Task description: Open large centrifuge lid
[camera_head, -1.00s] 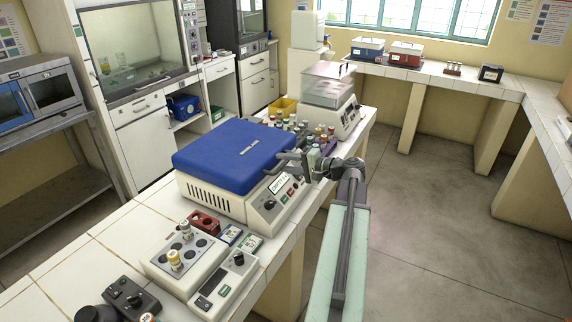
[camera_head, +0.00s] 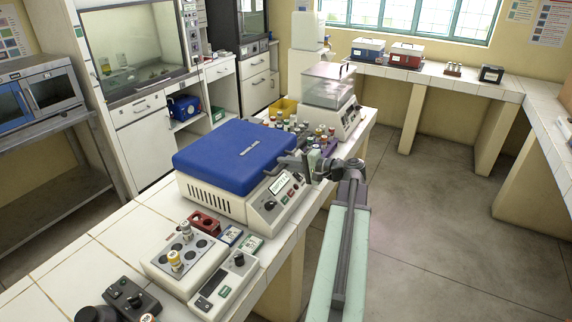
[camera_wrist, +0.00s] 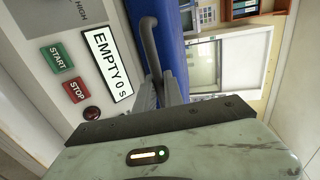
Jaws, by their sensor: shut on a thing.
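The large centrifuge (camera_head: 215,202) is a white box with a sloped front control panel, standing on the tiled bench. Its blue lid (camera_head: 235,155) lies down flat over the top. My gripper (camera_head: 290,162) is at the lid's right front edge in the head view. In the wrist view my gripper (camera_wrist: 165,88) is shut on the dark curved lid handle (camera_wrist: 148,38), beside the blue lid (camera_wrist: 174,45). The panel display (camera_wrist: 108,65) reads EMPTY 0 s, next to the START and STOP buttons. The gripper and handle partly hide each other.
A block heater with vials (camera_head: 180,255) and a red rack (camera_head: 205,223) stand in front of the centrifuge. Several coloured-capped vials (camera_head: 300,127) and a clear-lidded device (camera_head: 330,95) stand behind. The floor (camera_head: 430,220) to the right is clear.

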